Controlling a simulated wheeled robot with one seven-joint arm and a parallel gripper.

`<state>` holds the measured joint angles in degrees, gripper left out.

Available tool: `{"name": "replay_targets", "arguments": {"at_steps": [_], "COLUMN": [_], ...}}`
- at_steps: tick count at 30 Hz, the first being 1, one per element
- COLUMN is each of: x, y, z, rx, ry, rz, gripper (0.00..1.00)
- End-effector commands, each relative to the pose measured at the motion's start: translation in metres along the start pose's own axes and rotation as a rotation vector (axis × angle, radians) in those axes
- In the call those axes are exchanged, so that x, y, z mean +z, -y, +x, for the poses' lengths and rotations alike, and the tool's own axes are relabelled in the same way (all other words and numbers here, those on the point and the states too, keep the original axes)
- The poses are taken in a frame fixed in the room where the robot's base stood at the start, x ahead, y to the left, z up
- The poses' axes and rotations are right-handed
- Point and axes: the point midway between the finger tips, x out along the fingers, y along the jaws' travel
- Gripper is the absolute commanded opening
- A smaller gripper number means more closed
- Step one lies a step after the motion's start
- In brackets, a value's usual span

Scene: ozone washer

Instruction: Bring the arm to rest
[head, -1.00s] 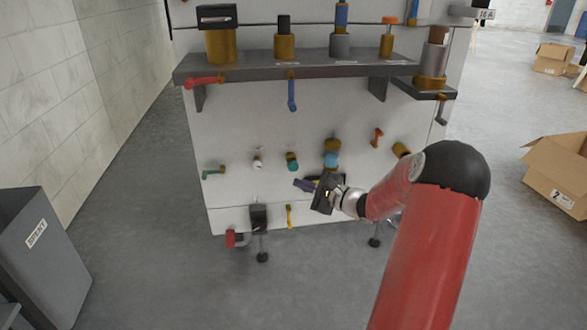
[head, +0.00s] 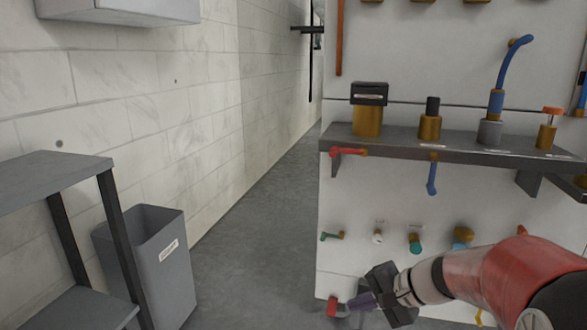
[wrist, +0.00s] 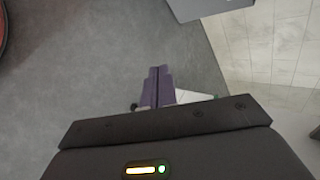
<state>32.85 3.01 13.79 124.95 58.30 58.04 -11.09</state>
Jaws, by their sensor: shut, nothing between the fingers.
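My gripper (head: 366,302) is at the lower right of the head view, in front of the lower part of the white panel (head: 345,205). Its purple fingers point left and are together with nothing between them. In the wrist view the closed fingers (wrist: 158,86) show over grey floor, with a bit of the white panel beside them. My red arm reaches in from the lower right corner, bent, and hides part of the panel's lower fittings.
The panel carries a dark shelf (head: 400,143) with brass fittings, and small valves below. A red-handled valve (head: 333,306) is close to my fingertips in the picture. A grey bin (head: 150,262) and a dark shelf rack (head: 55,180) stand left. Floor between bin and panel is clear.

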Motion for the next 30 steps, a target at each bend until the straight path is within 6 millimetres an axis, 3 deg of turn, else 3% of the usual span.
{"name": "replay_targets", "arguments": {"at_steps": [1, 3, 9, 15, 21, 30], "x": [0.026, 0.055, 0.113, 0.137, 0.148, 0.159], "y": [-0.001, -0.01, -0.039, -0.061, -0.077, -0.025], "z": [-0.005, -0.013, -0.05, -0.082, -0.109, -0.159], "rx": [0.079, 0.189, 0.436, 0.569, 0.645, 0.654], "ry": [-0.009, -0.026, -0.116, -0.215, -0.312, -0.314], "rz": [-0.092, -0.21, -0.521, -0.736, -0.903, -0.903], "gripper": [0.0, 0.0, 0.0, 0.0, 0.0, 0.0]}}
